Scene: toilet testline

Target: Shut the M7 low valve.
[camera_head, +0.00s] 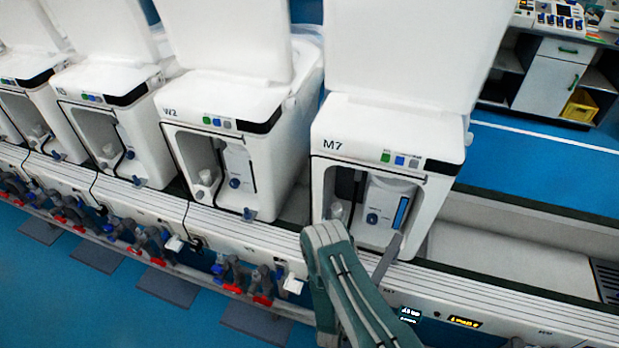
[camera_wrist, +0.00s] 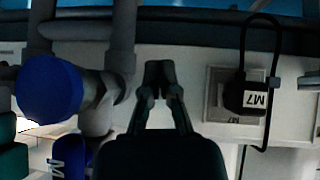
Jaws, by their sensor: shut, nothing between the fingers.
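In the wrist view my gripper (camera_wrist: 159,72) is shut and empty, in front of a pale panel. To its left are a round blue knob (camera_wrist: 48,90) on grey piping and a blue handle (camera_wrist: 66,155) with a partly visible letter M. I see no touch between fingers and valve parts. I cannot tell which blue part is the low valve.
In the wrist view, a black M7 plug (camera_wrist: 246,96) with a looped cable is right of my gripper, and grey pipes (camera_wrist: 85,28) run at upper left. In the head view, neighbouring W2 (camera_head: 215,140) has red and blue valves (camera_head: 240,275) below it. Blue floor lies in front.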

